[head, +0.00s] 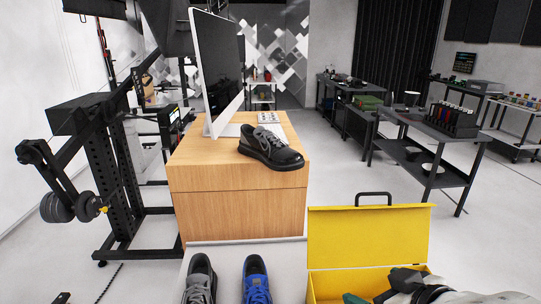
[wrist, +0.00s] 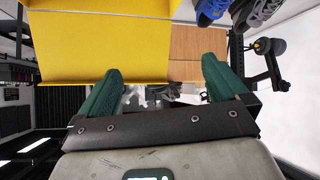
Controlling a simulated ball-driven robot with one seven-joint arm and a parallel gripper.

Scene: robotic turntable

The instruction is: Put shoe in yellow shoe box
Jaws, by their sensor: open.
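A black shoe (head: 270,148) with a dark sole sits on the wooden cabinet top. A grey shoe (head: 199,279) and a blue shoe (head: 257,281) stand side by side on a white surface at the bottom; the grey shoe (wrist: 258,12) and blue shoe (wrist: 211,10) also show at the top of the wrist view. The yellow shoe box (head: 367,236) is right of them, its lid raised. It fills the upper left of the wrist view (wrist: 95,40). My gripper (head: 372,289) is open with green fingers, in front of the box opening in the picture, hiding part of the interior.
The wooden cabinet (head: 237,205) stands behind the white surface (head: 232,249). A monitor (head: 215,72) stands on it, left of the black shoe. A dark weight rack (head: 105,170) is at left. Dark tables (head: 437,138) stand at right. Floor between cabinet and tables is clear.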

